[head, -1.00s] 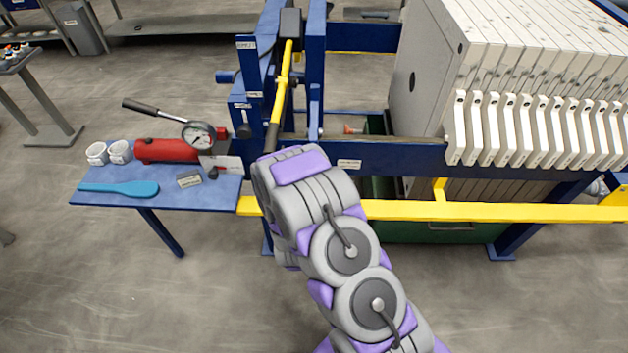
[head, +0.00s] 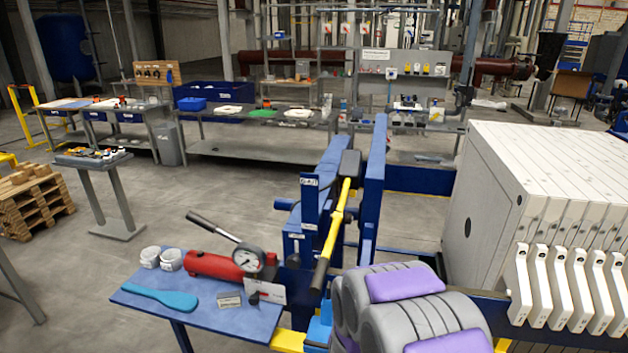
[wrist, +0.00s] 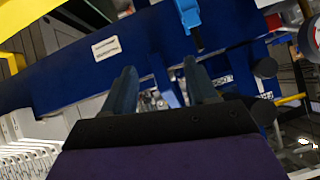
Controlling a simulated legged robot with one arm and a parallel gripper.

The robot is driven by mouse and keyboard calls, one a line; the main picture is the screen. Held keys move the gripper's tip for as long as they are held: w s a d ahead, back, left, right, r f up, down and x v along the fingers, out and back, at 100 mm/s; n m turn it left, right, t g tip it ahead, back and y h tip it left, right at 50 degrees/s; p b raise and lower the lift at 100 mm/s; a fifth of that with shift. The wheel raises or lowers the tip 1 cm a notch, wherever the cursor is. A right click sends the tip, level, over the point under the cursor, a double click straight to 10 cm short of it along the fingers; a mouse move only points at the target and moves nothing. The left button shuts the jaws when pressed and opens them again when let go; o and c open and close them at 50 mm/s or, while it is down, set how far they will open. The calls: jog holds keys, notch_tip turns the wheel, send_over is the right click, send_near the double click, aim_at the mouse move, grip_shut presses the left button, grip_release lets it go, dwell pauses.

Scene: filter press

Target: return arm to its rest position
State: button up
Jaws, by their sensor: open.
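My arm (head: 415,310), grey with purple pads, fills the bottom of the head view, in front of the blue press frame (head: 372,185). My gripper (wrist: 162,88) shows in the wrist view with its two fingers apart and nothing between them. A blue beam with a white label (wrist: 106,48) lies beyond the fingers. A light blue part (wrist: 190,18) is just above the right finger in that view; I cannot tell whether they touch. In the head view my gripper is not clearly seen, hidden behind the arm.
White filter plates (head: 500,190) stand at right. A yellow lever with a dark grip (head: 337,225) leans on the frame. A blue side table (head: 225,320) holds a red pump (head: 215,266), a light blue scraper (head: 160,297) and white rolls.

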jog(key=s+d+r+n+g+b, duration=0.1)
jog(key=s+r+g, duration=0.3)
jog(key=s, duration=0.9)
jog(key=s+d+r+n+g+y+b, duration=0.1)
jog(key=s+r+g, duration=0.3)
jog(key=s, duration=0.9)
jog(key=s+d+r+n+g+b, duration=0.1)
jog(key=s+r+g, duration=0.3)
jog(key=s, duration=0.9)
notch_tip(320, 180, up, 2)
jog(key=shift+s+d+r+n, duration=0.3)
jog(key=shift+d+n, duration=0.3)
jog(key=shift+d, duration=0.25)
